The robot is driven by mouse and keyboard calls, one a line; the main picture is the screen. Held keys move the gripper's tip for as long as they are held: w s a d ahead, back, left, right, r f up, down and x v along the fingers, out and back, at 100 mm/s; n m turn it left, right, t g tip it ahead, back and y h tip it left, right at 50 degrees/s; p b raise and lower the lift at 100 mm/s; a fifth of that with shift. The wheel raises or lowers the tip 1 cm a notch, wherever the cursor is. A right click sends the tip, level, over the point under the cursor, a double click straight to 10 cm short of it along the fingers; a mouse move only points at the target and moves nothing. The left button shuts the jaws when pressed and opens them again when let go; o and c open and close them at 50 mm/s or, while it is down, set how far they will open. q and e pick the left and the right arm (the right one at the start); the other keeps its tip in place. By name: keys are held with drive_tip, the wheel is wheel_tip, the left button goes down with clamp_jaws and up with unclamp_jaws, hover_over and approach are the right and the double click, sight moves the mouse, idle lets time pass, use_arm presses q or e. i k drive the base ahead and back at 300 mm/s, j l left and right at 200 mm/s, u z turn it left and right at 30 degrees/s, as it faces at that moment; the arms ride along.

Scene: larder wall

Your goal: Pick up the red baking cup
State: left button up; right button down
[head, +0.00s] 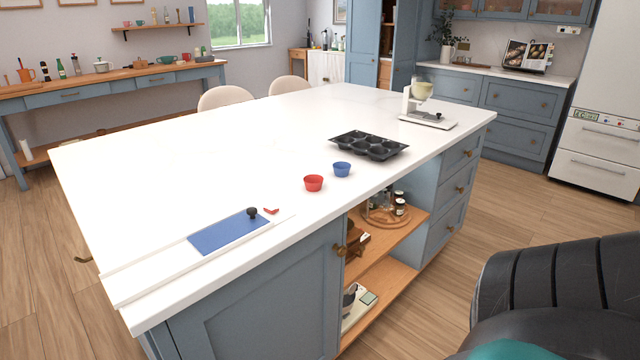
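The red baking cup (313,183) stands upright on the white island top, near its front edge. A blue baking cup (342,169) stands just to its right and slightly farther back, apart from it. A dark muffin tin (369,145) with several cups lies behind and to the right of both. Neither of my grippers is in view.
A white stand mixer (427,108) stands at the far right end. Open shelves (385,249) lie below the front edge. The island's middle is clear.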

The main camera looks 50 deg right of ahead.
sight(314, 184)
drive_tip(key=z, duration=1.65)
